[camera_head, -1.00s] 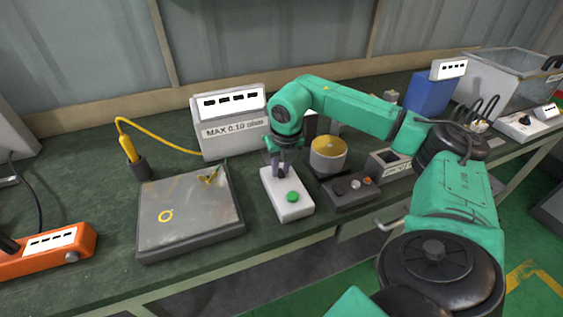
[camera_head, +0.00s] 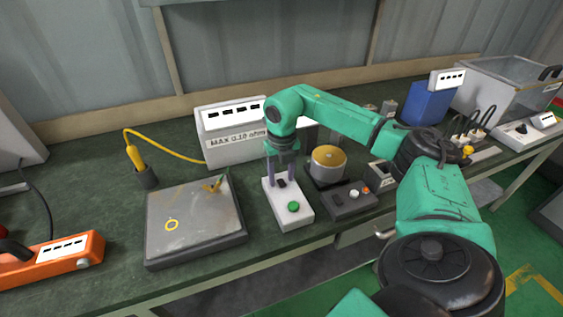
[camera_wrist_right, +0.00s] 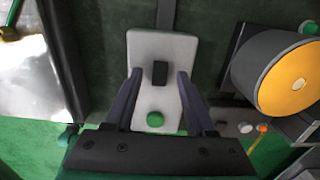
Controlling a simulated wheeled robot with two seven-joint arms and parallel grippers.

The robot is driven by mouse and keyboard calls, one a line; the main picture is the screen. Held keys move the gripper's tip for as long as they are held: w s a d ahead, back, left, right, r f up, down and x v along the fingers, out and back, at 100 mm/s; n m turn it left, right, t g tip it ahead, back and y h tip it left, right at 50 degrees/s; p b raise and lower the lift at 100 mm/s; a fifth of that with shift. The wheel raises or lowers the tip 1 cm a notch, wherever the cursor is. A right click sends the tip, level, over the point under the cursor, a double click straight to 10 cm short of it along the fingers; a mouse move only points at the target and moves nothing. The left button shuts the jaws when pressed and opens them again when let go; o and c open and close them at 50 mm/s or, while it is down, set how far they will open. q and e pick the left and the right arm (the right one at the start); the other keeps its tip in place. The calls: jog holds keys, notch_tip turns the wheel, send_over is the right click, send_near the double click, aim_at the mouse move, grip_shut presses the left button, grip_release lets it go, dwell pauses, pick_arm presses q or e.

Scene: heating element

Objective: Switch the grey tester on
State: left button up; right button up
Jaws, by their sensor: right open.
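The grey tester (camera_head: 232,140) is a light grey box labelled "MAX 0.10 ohm", with a row of dark display windows, at the back of the bench. In front of it lies a pale switch box (camera_head: 290,212) with a black rocker and a green button (camera_head: 293,206). In the right wrist view, the black rocker (camera_wrist_right: 160,74) is mid-box, the green button (camera_wrist_right: 155,120) is nearer the palm, and a strip leads from the box's far end. My right gripper (camera_head: 280,183) is open above the box, its fingers (camera_wrist_right: 157,80) on either side of the rocker. Contact cannot be told. My left gripper is out of view.
A metal plate (camera_head: 192,222) with a yellow-cabled probe (camera_head: 136,157) in a holder lies left. A cylinder with a yellow top (camera_head: 328,160) and a dark control box (camera_head: 348,202) stand close right of the switch box. An orange unit (camera_head: 50,262) lies far left.

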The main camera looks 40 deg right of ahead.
aim_at(282, 182)
notch_tip(282, 182, up, 14)
jog(key=shift+s+r, duration=0.2)
dwell(0.4)
